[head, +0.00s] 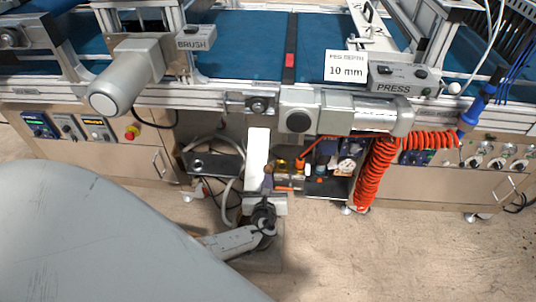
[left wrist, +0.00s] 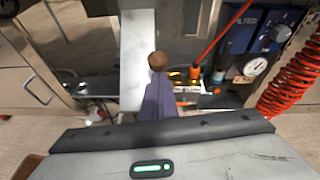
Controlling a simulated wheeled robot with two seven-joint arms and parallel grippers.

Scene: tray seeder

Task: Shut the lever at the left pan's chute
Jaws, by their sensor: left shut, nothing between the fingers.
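My left gripper (head: 267,184) is low in front of the machine, in the middle of the head view. In the left wrist view its dark tapered fingers (left wrist: 158,96) are shut together and point away from me. A small brown round knob (left wrist: 158,62) shows right at their tips, perhaps the lever's end; I cannot tell whether they touch. A pale flat strip (head: 258,150), perhaps the chute, runs down behind the fingers and also shows in the left wrist view (left wrist: 137,55). The rest of the lever and the pan cannot be made out. My right gripper is out of view.
A red coiled hose (head: 374,175) hangs right of the gripper. An open shelf (head: 325,188) with small tools and a gauge is just right of the strip. Cabinets (head: 90,150) stand at the left. The floor (head: 390,255) at the right front is clear.

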